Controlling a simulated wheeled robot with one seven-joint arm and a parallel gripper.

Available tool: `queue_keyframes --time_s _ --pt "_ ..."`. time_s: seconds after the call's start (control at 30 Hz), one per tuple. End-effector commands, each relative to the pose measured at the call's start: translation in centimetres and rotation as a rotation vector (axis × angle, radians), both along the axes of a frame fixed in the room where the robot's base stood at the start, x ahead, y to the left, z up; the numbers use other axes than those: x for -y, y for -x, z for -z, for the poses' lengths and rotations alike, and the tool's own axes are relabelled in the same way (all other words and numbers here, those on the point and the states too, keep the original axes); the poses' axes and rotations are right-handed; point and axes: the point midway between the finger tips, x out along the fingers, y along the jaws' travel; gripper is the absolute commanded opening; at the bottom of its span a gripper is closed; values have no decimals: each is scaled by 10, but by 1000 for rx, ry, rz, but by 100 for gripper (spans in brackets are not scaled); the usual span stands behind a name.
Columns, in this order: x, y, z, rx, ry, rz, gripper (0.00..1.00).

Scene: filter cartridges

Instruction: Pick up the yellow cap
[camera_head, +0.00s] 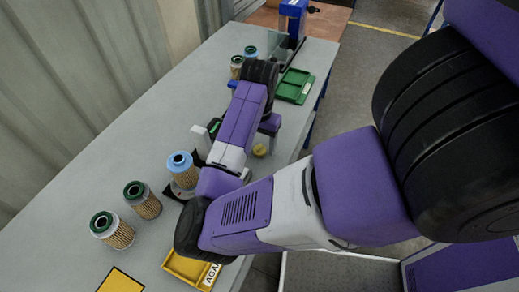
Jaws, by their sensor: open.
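The yellow cap (259,150) is a small, round, dull yellow piece on the grey table, near the table's right edge. My gripper (264,140) is just behind and above it in the picture, partly hidden by my purple and white arm. The gripper is open. The fingertips are too small to make out, and I cannot tell whether they touch the cap.
Filter cartridges stand to the left: two green-topped (112,230) (142,200) and one blue-topped (182,170). Two more (237,66) (251,53) stand farther back. A green tray (294,86) and blue device (292,20) are behind; a yellow tray (190,270) is in front.

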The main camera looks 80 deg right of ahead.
Motion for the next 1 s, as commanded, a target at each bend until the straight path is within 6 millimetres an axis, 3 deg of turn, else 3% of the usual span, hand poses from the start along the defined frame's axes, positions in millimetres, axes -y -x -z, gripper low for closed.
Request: queue_keyframes --time_s 0.27,0.53,0.57,1.0 --pt "0 0 5 0 1 1 63" --pt "0 0 4 0 1 1 14" --pt "0 0 4 0 1 1 11" --pt "1 0 -6 1 2 0 11"
